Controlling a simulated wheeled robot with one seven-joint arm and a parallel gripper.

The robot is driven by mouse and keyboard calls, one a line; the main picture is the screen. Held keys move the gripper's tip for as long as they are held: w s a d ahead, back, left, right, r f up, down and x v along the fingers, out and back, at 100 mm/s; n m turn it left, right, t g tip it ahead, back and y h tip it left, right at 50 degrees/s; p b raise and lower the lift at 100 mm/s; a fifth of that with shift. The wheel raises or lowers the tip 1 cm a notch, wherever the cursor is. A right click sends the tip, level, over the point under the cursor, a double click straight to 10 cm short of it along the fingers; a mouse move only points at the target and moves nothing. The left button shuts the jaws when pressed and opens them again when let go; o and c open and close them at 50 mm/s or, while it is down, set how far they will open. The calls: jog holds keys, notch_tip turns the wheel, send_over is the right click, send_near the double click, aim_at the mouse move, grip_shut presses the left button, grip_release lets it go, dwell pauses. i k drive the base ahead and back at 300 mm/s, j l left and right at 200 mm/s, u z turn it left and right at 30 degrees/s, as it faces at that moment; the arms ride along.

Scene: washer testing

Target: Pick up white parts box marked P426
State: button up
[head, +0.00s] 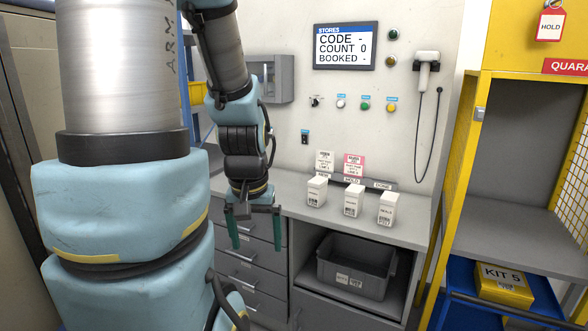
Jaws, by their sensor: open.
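Three small white boxes stand upright in a row on the grey counter (285,207). They are a left box (316,191), a middle box (352,201) and a right box (386,209). Each has a printed label, but the print is too small to read, so I cannot tell which is P426. My gripper (255,235) hangs pointing down at the counter's front, left of the boxes. Its two green fingers are apart with nothing between them.
A grey bin (352,268) sits on a shelf below the counter. Label cards (354,166) stand behind the boxes. A screen (345,46) and a hanging scanner (427,68) are on the wall. A yellow cage (465,150) stands right, with a yellow KIT 5 box (503,283).

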aim_at(354, 194)
jog(key=u, duration=1.2)
jog(key=k+l+u, duration=0.35)
jog(key=l, duration=0.25)
jog(key=k+l, duration=0.15)
jog(key=l, duration=0.15)
jog(key=k+l, duration=0.2)
jog(key=l, duration=0.15)
